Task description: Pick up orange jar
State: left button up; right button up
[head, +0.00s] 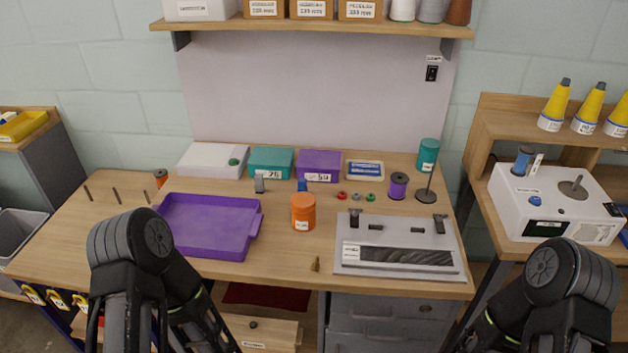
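The orange jar (303,212) stands upright on the wooden table (285,256), near its middle, with a small white label on its front. It is just right of the purple tray and left of the grey plate. Both of my arms rise from the bottom of the head view, the left one at the lower left and the right one at the lower right. Neither gripper's fingers show, and nothing is seen touching the jar.
A purple tray (212,250) lies left of the jar. A grey plate (400,270) with black clamps lies to the right. Teal (271,160) and purple (319,164) boxes stand behind, with small spools nearby. A small brass piece (315,264) stands in front. A shelf (310,27) hangs above.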

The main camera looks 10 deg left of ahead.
aim_at(304, 222)
jog(key=z, duration=1.9)
jog(key=k+j+z, duration=0.2)
jog(key=j, duration=0.25)
jog(key=k+j, duration=0.1)
jog(key=j, duration=0.4)
jog(key=k+j, duration=0.1)
jog(key=j, duration=0.45)
jog(key=k+j, duration=0.1)
jog(key=j, duration=0.4)
